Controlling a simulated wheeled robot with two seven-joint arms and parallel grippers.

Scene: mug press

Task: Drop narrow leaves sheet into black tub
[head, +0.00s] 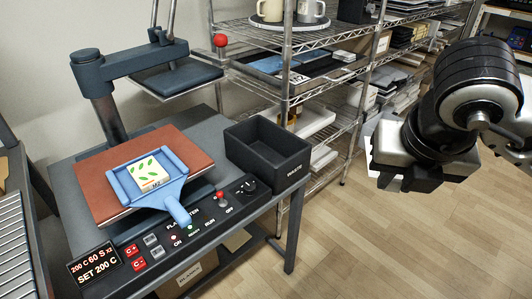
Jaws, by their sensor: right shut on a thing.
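My right gripper (376,160) is at the right, over the floor, to the right of the black tub and apart from it. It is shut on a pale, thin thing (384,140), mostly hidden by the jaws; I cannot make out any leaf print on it. The black tub (268,176), marked WASTE, stands open at the press table's right corner and its visible inside looks empty. A white piece with green leaves (147,170), marked M2, sits in a blue holder (172,192) on the press. My left gripper is out of view.
The press's upper plate (178,78) is swung up behind the brown pad (100,185). The control panel (185,230) runs along the table's front edge. A wire shelf (330,75) with mugs and trays stands behind the tub. The floor at right is clear.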

